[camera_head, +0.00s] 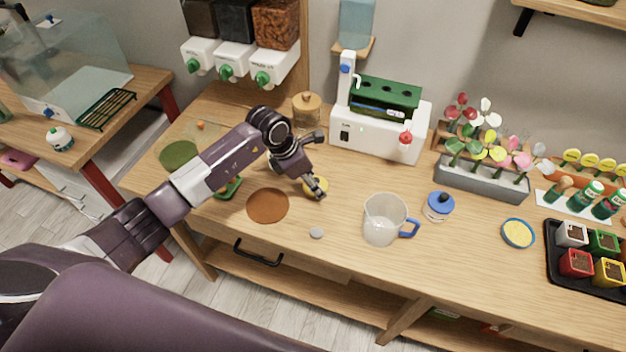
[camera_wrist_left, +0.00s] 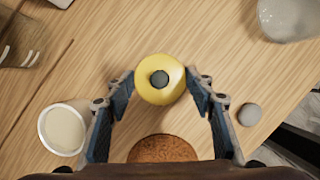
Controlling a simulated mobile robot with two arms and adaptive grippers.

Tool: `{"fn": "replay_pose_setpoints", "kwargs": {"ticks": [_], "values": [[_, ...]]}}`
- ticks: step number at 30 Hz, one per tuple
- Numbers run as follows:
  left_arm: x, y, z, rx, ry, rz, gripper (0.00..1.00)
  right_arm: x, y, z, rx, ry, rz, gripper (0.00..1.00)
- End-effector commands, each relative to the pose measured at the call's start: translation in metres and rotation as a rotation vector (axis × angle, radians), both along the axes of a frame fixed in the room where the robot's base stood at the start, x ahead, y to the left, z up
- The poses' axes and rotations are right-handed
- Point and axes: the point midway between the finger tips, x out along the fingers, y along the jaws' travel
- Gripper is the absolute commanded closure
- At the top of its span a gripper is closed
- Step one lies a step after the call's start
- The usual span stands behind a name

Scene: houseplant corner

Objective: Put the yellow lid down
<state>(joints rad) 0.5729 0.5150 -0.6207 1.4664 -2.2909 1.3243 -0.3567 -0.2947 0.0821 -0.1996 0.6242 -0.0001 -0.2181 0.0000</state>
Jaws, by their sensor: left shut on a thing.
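The yellow lid (camera_head: 319,186) is round, with a dark grey knob. In the left wrist view the lid (camera_wrist_left: 150,93) sits between the two fingertips. My left gripper (camera_head: 312,181) is shut on it, fingers pointing down over the middle of the table. In the left wrist view my left gripper (camera_wrist_left: 160,84) has one finger on each side of the lid. I cannot tell whether the lid touches the wood or hangs just above it. The gripper partly hides it in the head view. My right gripper is not in view.
A brown round mat (camera_head: 267,206) lies left of the lid. A small grey disc (camera_head: 316,233) lies in front, a clear pitcher (camera_head: 381,228) to the right. A white-rimmed pot (camera_wrist_left: 64,128) is near my gripper. Bare wood lies around.

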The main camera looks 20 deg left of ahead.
Motion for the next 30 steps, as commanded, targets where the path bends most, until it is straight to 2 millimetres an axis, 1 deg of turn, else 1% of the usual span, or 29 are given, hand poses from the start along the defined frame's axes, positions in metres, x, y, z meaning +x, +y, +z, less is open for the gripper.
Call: {"fn": "replay_pose_setpoints", "kwargs": {"ticks": [5, 6, 10, 11, 18, 22, 23, 26, 30], "values": [[0.000, 0.000, -0.004, 0.000, 0.000, 0.000, 0.65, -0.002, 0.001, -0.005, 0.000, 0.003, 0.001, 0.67], [0.000, 0.000, -0.004, 0.000, 0.000, 0.000, 0.49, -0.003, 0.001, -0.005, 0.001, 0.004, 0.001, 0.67], [0.000, 0.000, -0.003, 0.000, 0.000, 0.000, 0.35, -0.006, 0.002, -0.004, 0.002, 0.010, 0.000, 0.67], [0.000, 0.000, -0.003, 0.000, 0.000, 0.000, 0.33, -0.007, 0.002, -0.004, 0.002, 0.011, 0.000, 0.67], [0.000, 0.000, -0.002, -0.001, 0.001, 0.001, 0.33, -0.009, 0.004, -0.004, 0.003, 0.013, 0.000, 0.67], [0.000, 0.000, 0.003, -0.001, 0.001, 0.001, 0.33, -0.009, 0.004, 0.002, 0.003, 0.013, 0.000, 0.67], [0.000, 0.002, 0.004, 0.001, -0.001, 0.000, 0.33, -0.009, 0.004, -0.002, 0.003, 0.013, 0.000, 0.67], [-0.004, 0.007, 0.018, 0.001, -0.003, 0.001, 0.33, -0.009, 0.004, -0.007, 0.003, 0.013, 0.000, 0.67], [-0.012, 0.016, 0.046, 0.002, -0.005, 0.000, 0.33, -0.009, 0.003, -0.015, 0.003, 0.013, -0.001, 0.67]]}}
